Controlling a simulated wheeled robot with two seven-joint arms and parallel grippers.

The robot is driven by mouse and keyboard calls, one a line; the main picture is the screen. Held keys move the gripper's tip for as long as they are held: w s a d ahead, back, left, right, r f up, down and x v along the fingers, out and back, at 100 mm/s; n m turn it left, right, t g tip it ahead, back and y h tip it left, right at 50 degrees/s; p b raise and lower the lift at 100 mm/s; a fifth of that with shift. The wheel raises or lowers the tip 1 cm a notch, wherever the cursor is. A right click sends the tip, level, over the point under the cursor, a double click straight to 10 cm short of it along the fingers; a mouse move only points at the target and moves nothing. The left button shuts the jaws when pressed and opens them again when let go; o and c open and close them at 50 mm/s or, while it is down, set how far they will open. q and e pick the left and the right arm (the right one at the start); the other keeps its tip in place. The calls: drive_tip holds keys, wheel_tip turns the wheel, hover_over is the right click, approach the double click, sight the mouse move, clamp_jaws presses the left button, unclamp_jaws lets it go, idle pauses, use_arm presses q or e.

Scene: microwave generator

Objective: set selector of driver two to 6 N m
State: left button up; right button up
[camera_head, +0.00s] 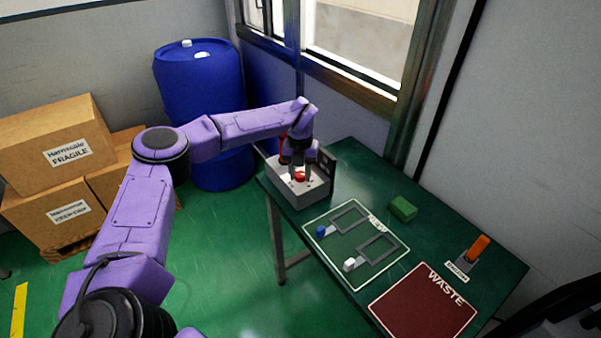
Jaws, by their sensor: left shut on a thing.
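A light grey box (311,190) stands at the far left end of the green table. A small red part (300,176), which looks like a knob, is on its top. My left gripper (299,178) points down over the box and is shut on this red part. The fingers partly cover it, and its setting is too small to read. Another red part (283,146) shows just behind the gripper. I cannot tell which item is driver two, and no 6 N m mark can be read. My right gripper is not in view.
On the green table (350,160), a white-outlined mat holds two grey frames (378,249) with a blue piece (321,231) and a white piece (349,264). A green block (403,208), an orange-handled item (479,247) and a dark red WASTE area (422,305) lie to the right.

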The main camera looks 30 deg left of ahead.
sight(300, 175)
use_arm(q)
drive_tip(key=shift+r, duration=0.1)
drive_tip(key=o, duration=1)
drive_tip(key=shift+o, duration=0.2)
wheel_tip(300, 175, up, 10)
drive_tip(key=b, duration=0.2)
drive_tip(key=shift+r, duration=0.25)
